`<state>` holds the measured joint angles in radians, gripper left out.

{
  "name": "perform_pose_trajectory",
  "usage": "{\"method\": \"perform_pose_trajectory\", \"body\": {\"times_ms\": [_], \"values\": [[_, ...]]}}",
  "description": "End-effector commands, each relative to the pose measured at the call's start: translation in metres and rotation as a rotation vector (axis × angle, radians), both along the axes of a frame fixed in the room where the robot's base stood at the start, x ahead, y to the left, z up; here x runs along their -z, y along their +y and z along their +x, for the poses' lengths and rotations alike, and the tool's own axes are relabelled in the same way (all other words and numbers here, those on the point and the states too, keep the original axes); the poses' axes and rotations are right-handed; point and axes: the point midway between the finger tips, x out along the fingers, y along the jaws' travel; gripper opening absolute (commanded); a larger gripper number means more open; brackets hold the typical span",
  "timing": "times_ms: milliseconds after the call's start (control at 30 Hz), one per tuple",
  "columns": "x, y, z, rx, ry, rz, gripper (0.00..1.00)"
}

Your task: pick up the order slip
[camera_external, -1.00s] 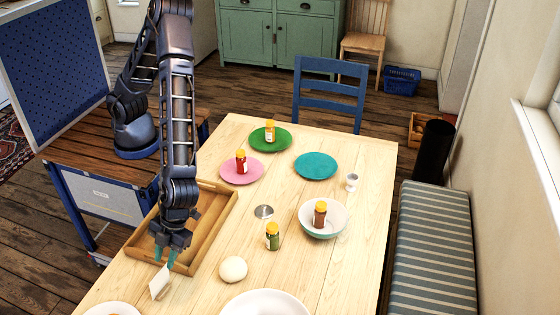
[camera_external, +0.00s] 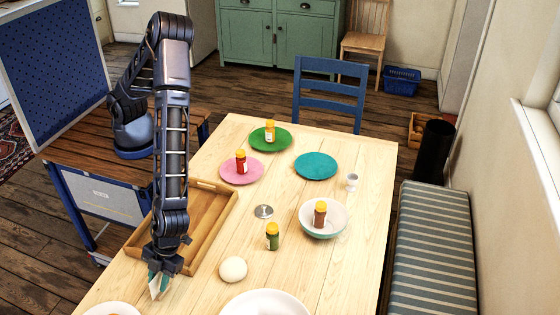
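The order slip (camera_external: 154,287) is a small pale card standing tilted on the near left part of the wooden table. Only part of it shows, because my gripper (camera_external: 159,281) is down over it. The teal fingertips are on either side of the slip, close to the tabletop. I cannot tell whether the fingers are closed on the slip or still apart from it.
A wooden tray (camera_external: 231,197) lies just behind my gripper, its rim close to my wrist. A round cream object (camera_external: 233,269) and a green jar (camera_external: 272,238) stand to the right. White dishes (camera_external: 264,304) are at the near edge. Plates with jars are farther back.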

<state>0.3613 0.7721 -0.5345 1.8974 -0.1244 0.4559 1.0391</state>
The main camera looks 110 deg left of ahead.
Motion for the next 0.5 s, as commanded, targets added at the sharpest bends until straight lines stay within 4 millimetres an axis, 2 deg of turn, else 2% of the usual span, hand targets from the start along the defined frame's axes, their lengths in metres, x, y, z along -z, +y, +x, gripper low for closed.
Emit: {"method": "perform_pose_trajectory", "body": {"times_ms": [67,200,500], "values": [[-0.0002,0.0000,-0.0001,0.000,0.000,0.000,0.24],[-0.0003,0.0000,-0.0002,0.000,0.000,0.000,0.00],[-0.0003,0.0000,-0.0001,0.000,0.000,0.000,0.00]]}}
